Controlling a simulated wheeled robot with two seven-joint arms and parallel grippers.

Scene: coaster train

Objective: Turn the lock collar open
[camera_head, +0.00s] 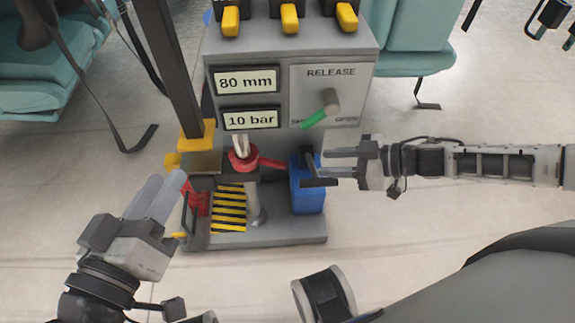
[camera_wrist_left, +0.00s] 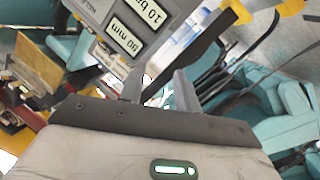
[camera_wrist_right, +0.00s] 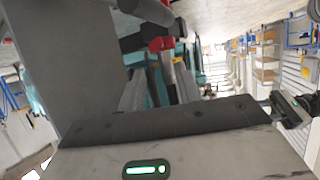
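The red lock collar (camera_head: 243,160) sits around an upright post at the front of the grey machine in the head view. Its red handle (camera_head: 271,163) points right. A red part, apparently the collar, shows in the right wrist view (camera_wrist_right: 160,44). My right gripper (camera_head: 328,162) is open and empty, right of the collar and apart from it, near a dark handle (camera_head: 318,180) by a blue box (camera_head: 306,196). My left gripper (camera_head: 168,180) is open and empty at the machine's lower left, apart from the collar.
The machine's release panel (camera_head: 310,90) has a knob with a green pointer (camera_head: 314,119) aimed lower left. Displays read 80 mm (camera_head: 246,80) and 10 bar (camera_head: 250,120). A dark upright bar (camera_head: 170,65) stands at left. Teal seats (camera_head: 415,40) stand behind. Floor in front is clear.

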